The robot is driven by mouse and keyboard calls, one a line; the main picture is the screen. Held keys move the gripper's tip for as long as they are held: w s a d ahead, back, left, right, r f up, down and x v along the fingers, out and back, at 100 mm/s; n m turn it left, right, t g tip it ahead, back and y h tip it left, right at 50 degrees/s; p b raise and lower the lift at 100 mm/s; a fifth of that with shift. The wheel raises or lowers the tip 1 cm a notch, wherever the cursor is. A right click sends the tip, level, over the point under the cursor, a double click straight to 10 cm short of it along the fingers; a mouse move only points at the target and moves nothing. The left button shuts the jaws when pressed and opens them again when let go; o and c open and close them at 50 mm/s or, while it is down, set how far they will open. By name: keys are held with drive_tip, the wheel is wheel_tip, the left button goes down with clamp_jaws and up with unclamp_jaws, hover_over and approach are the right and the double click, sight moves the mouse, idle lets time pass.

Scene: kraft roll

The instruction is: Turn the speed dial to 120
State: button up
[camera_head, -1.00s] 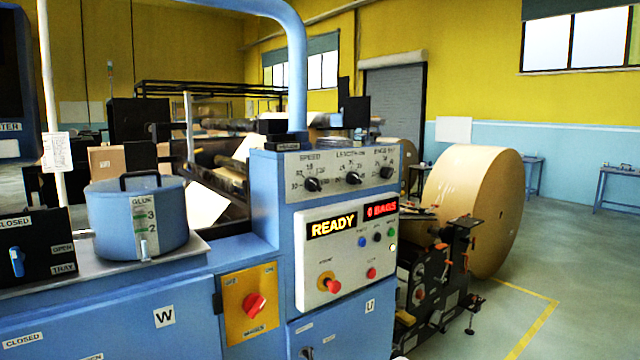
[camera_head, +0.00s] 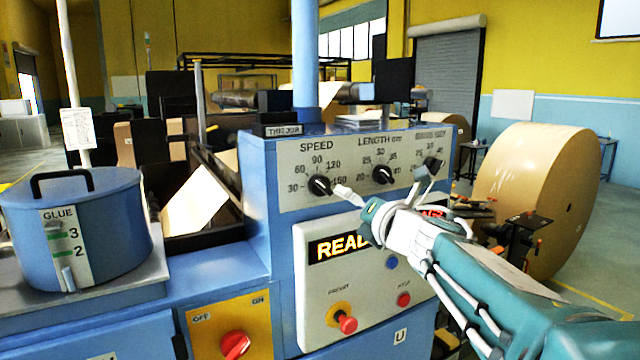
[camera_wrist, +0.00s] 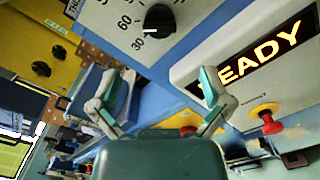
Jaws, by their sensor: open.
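The speed dial (camera_head: 320,186) is a round black knob on the grey upper panel, under the label SPEED, with marks from 30 to 150. In the wrist view the speed dial (camera_wrist: 159,18) shows a white pointer mark toward 30. My gripper (camera_head: 388,181) is in front of the panel, with one finger close to the right of the speed dial in the head view. In the wrist view my gripper (camera_wrist: 166,75) has its two fingers spread wide and nothing between them. The dial appears beyond the fingertips; contact is not visible.
The length knob (camera_head: 383,174) and a third knob (camera_head: 432,165) sit to the right, near my gripper. Below are the READY display (camera_head: 338,246), a red button (camera_head: 347,324) and a red rotary switch (camera_head: 235,345). A glue pot (camera_head: 100,235) stands left.

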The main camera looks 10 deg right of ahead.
sight(326, 189)
drive_tip(key=x, duration=0.9)
drive_tip(key=shift+w+d+f, duration=0.1)
drive_tip(key=shift+w+d, duration=0.05)
drive_tip(key=shift+w, duration=0.45)
drive_tip(key=shift+a, duration=0.55)
drive_tip(key=shift+d, duration=0.2)
drive_tip(key=c, duration=1.2)
